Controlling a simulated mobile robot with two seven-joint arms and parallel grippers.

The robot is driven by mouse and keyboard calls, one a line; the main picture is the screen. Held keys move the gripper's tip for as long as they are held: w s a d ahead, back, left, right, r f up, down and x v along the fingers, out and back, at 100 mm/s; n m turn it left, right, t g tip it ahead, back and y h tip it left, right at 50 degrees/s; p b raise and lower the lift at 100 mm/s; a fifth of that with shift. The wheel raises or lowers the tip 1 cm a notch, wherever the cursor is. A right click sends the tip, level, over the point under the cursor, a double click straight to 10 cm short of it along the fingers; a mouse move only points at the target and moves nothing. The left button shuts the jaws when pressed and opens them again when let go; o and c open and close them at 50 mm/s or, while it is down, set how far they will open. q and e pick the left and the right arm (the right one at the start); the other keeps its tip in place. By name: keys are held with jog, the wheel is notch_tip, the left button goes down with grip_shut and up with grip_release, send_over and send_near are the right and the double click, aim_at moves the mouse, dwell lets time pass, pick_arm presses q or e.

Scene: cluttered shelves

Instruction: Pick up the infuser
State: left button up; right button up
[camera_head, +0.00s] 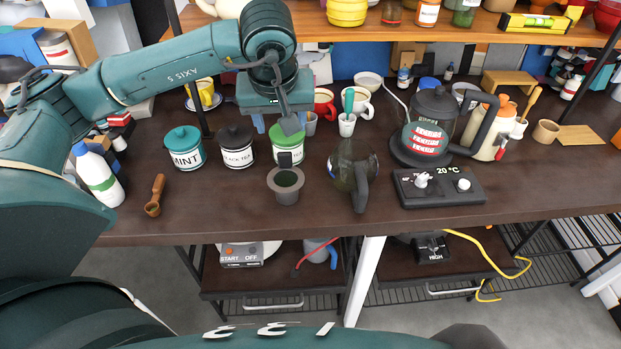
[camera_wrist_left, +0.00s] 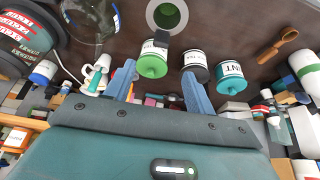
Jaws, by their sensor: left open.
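The infuser (camera_head: 286,198) appears to be the small grey cup with a wide rim, dark green inside and a dark upright tab at its back. It stands on the dark counter in front of the green-lidded canister. In the left wrist view the infuser (camera_wrist_left: 181,17) is at the top edge, partly cut off. My left gripper (camera_head: 284,121) is open and empty, above and behind the canisters, apart from the infuser. Its two blue fingers (camera_wrist_left: 157,88) show spread in the wrist view. My right gripper is not in view.
Mint (camera_head: 186,158), black tea (camera_head: 237,157) and green-lidded (camera_head: 288,153) canisters stand behind the infuser. A glass pot (camera_head: 352,172) stands close on its right, then a control box (camera_head: 440,188) and kettle (camera_head: 433,108). A wooden scoop (camera_head: 154,197) lies left. The counter's front strip is clear.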

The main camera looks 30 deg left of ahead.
pick_arm(q)
send_over(284, 153)
jog(key=s, duration=0.1)
notch_tip(284, 153, down, 6)
jog(key=f, duration=0.1)
jog(key=shift+d+p+x, duration=0.2)
jog(key=shift+p+x, duration=0.35)
jog(key=shift+x, duration=0.7)
jog(key=shift+d+p+x, duration=0.25)
jog(key=shift+p+x, duration=0.3)
jog(key=shift+x, duration=0.7)
jog(key=shift+s+f, duration=0.1)
grip_shut()
